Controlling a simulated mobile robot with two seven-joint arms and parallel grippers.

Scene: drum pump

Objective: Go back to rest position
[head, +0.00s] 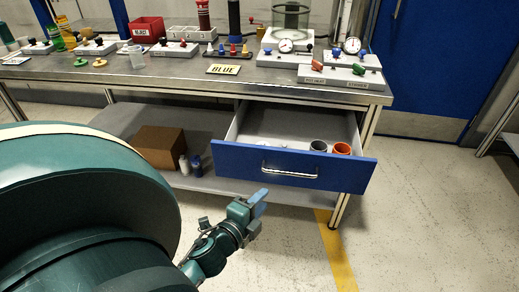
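My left gripper (259,204) is in the lower middle of the head view. It hangs over the floor, in front of and below the open blue drawer (240,157), apart from its handle (290,172). Its light-blue fingers are seen at an angle, and I cannot tell how far apart they are. I see nothing held in it. My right gripper is not in view.
The drawer juts out, holding a grey cup (318,146) and an orange cup (342,149). A brown box (160,146) sits on the lower shelf. Floor at right is clear.

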